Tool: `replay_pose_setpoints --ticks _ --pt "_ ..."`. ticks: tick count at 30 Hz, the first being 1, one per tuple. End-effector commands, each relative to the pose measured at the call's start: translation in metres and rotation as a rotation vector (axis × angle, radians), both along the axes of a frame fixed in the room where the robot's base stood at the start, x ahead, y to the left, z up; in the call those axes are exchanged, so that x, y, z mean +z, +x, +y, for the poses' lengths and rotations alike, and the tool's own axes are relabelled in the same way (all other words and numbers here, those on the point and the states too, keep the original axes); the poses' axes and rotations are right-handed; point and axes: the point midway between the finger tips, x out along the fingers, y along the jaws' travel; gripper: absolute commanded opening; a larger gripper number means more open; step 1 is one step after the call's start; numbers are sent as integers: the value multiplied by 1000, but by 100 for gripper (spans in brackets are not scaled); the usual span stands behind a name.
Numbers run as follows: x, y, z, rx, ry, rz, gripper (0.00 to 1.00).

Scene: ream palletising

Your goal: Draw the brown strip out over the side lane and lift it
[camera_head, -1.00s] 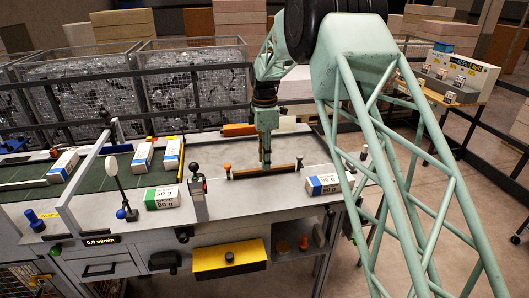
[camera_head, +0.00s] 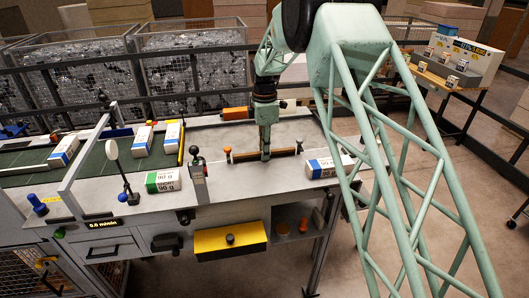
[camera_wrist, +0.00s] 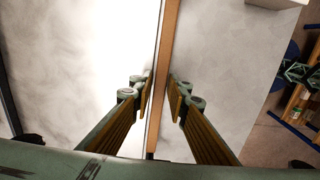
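The brown strip (camera_head: 282,153) lies left to right on the grey table, between two small posts with orange and dark tops. My gripper (camera_head: 265,156) points down at the strip's middle. In the wrist view the strip (camera_wrist: 167,45) runs from top to bottom of the picture, between the two fingers of my gripper (camera_wrist: 160,88). One finger is on each side of it, with the pads very close to its faces. The fingers look open with only narrow gaps; contact is hard to judge.
A white and blue ream (camera_head: 328,167) lies right of the strip. A green and white ream (camera_head: 163,180) and a dark-topped post (camera_head: 197,172) stand left. An orange block (camera_head: 236,113) is behind. Bare table lies in front of the strip.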

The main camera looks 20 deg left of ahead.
Motion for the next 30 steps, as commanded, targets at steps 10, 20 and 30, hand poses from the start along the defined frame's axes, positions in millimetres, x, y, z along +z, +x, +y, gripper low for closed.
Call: replay_pose_setpoints --ticks 10,20,30 --pt "1 0 0 0 0 0 0" --pt "4 0 0 0 0 0 0" --pt "3 0 0 0 0 0 0"
